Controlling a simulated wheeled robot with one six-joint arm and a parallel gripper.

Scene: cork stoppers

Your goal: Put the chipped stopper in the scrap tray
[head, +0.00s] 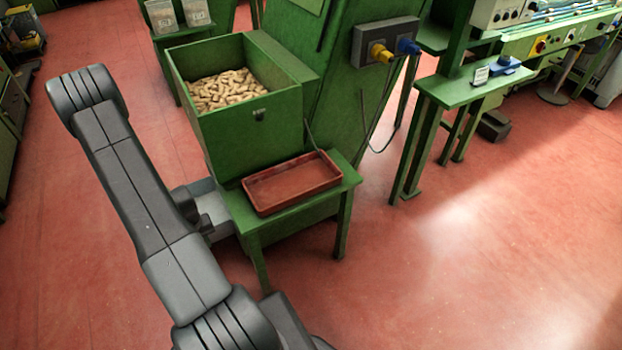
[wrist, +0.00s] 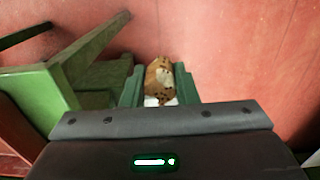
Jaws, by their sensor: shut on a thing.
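A cork stopper (wrist: 160,84) is held between the two green fingers of my gripper (wrist: 159,92) in the wrist view. It is tan with dark specks and a paler, uneven patch on its side that looks like a chip. The scrap tray is most likely the shallow red-brown tray (head: 292,181) on the low green stand in the head view; it looks empty. My gripper's fingers and the held stopper are hidden in the head view, behind my arm or the stand. In the wrist view, red floor shows beyond the stopper, not the tray's inside.
A green box (head: 245,128) full of corks (head: 226,90) stands behind the tray on the green stand (head: 341,185). Green beams (wrist: 75,65) lie close on the left in the wrist view. Another green bench (head: 470,90) stands at right. Red floor between is clear.

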